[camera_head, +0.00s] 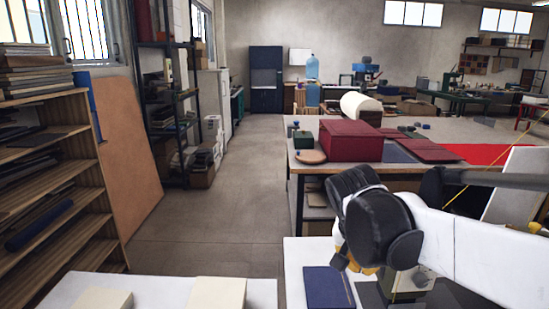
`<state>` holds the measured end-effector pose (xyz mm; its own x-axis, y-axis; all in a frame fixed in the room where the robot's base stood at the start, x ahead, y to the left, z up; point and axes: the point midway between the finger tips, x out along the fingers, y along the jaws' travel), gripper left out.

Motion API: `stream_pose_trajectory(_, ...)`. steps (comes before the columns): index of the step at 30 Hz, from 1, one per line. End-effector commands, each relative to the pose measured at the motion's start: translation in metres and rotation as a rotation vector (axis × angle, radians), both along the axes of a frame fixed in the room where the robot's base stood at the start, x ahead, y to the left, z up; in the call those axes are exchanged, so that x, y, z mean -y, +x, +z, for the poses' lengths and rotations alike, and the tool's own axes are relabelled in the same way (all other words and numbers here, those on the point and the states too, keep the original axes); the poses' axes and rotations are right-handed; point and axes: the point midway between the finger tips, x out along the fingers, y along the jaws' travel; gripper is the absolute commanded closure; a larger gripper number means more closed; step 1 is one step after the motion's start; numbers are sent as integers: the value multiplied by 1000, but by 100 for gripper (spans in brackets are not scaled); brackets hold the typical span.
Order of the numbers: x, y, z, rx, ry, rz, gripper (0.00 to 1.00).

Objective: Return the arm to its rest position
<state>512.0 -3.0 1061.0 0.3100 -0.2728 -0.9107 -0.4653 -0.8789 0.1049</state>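My white arm (465,245) reaches in from the right edge and ends in a bulky black joint (375,225) at the lower right. It is bent, with the black joint above the near worktop. Small yellow parts show beneath the joint. My gripper is mostly hidden behind and below this joint, and I cannot make out its fingertips or anything held between them.
A dark blue book (327,287) lies on the near worktop beside my arm. Cream blocks (216,292) lie on a white surface at the front left. A table behind carries a red box (350,141) and flat red covers (435,151). The floor (215,215) at centre-left is clear.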

Motion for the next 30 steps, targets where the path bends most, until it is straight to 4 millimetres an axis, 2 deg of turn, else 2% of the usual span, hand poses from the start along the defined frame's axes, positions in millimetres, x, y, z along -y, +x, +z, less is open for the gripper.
stream_pose_trajectory(1, 3, -17, 1, 9, 15, 38, 100)
stream_pose_trajectory(9, 4, -93, -10, 97, 64, 285, 100)
stream_pose_trajectory(15, 1, -133, -27, 178, 64, 423, 100)
stream_pose_trajectory(21, -2, -150, -38, 224, 54, 487, 100)
stream_pose_trajectory(30, -3, -151, -39, 230, 51, 497, 100)
